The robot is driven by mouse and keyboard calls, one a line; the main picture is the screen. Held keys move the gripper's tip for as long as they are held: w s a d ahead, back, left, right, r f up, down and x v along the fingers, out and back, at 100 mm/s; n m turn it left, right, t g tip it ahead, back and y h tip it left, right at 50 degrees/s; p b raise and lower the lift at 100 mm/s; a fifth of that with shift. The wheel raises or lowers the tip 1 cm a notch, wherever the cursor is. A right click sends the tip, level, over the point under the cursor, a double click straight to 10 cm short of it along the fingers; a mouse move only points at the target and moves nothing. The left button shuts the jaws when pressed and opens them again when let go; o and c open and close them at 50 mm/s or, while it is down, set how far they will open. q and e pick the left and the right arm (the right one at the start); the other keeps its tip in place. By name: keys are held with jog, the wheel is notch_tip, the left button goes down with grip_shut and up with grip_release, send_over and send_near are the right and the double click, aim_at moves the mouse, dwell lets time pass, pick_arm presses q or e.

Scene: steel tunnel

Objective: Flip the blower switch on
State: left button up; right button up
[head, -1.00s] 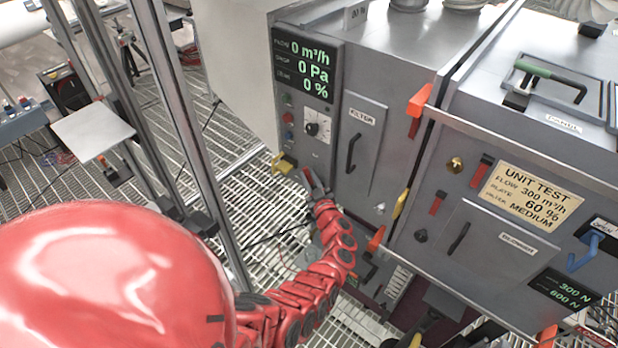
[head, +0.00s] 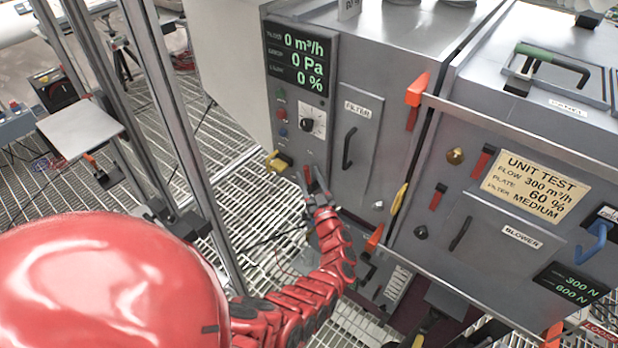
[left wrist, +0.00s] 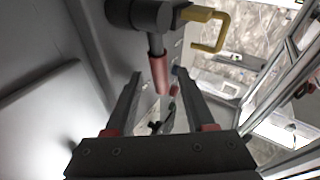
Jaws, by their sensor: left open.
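A lever switch with a black round hub and a red grip (left wrist: 159,75) shows in the left wrist view, pointing down between my fingers. In the head view a small red lever (head: 307,175) is low on the grey control panel, right of a yellow handle (head: 278,161). No label on it is readable, so I cannot confirm it is the blower switch. My left gripper (head: 315,183) is at this lever, partly hidden by its own wrist. In the left wrist view the gripper (left wrist: 157,82) is open, a finger on each side of the red grip; contact is unclear. My right gripper is out of view.
The panel display (head: 300,62) reads 0 m³/h, 0 Pa and 0 %. A dial (head: 314,122) sits below it. A filter door (head: 357,145) stands to the right, then the blower door (head: 505,232) with a test card (head: 535,185). Metal posts (head: 172,110) stand left over grating.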

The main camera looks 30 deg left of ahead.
pick_arm(q)
jog(key=b+v, duration=0.2)
jog(key=v, duration=1.5)
jog(key=shift+d+b, duration=0.2)
jog(key=shift+b, duration=0.2)
jog(key=shift+s, duration=0.15)
